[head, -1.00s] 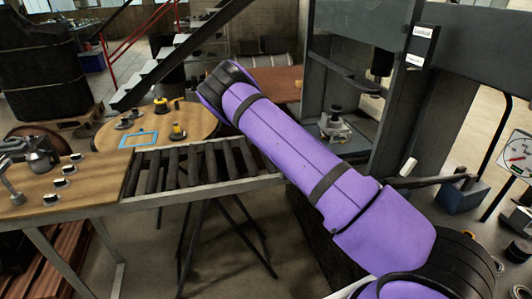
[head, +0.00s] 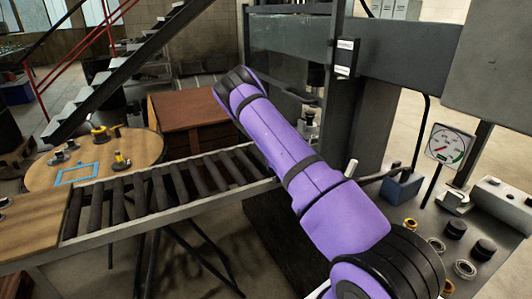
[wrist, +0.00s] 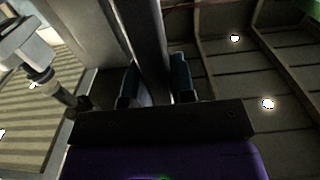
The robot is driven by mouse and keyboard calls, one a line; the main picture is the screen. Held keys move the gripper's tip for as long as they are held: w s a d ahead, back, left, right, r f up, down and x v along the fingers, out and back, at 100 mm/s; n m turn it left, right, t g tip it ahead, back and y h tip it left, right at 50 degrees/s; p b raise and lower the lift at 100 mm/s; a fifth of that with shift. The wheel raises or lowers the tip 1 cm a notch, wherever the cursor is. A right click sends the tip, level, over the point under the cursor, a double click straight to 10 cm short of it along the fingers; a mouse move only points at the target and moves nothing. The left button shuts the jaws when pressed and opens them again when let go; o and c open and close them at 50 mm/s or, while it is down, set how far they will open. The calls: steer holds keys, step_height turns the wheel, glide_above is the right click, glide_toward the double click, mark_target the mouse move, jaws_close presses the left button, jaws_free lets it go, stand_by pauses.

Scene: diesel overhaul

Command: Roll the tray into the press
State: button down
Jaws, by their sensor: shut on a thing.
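My gripper (wrist: 156,84) shows in the wrist view with its two dark fingers on either side of a dark upright bar (wrist: 154,45), shut on it. I cannot tell whether this bar belongs to the tray. In the head view my purple arm hides the gripper. The press (head: 347,110) is a dark grey frame behind and right of my arm. A grey metal part (head: 308,124) stands at its opening, partly hidden by my arm. The tray itself cannot be made out clearly. A roller table (head: 150,198) with dark rollers leads from the left towards the press.
A round wooden table (head: 95,160) with small parts and a blue frame stands behind the rollers. A brown wooden cabinet (head: 195,108) stands behind the roller table. A pressure gauge (head: 450,147) and a bench with loose rings and caps are at the right.

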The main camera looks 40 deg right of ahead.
steer(key=shift+d+r, duration=0.1)
steer(key=shift+d, duration=0.2)
steer(key=c, duration=1)
jaws_free()
steer(key=shift+d, duration=0.1)
steer(key=shift+o, duration=0.2)
steer(key=shift+s, duration=0.15)
steer(key=s+a, duration=0.1)
steer(key=s, duration=0.9)
steer(key=shift+s+a, duration=0.2)
steer(key=shift+a, duration=0.15)
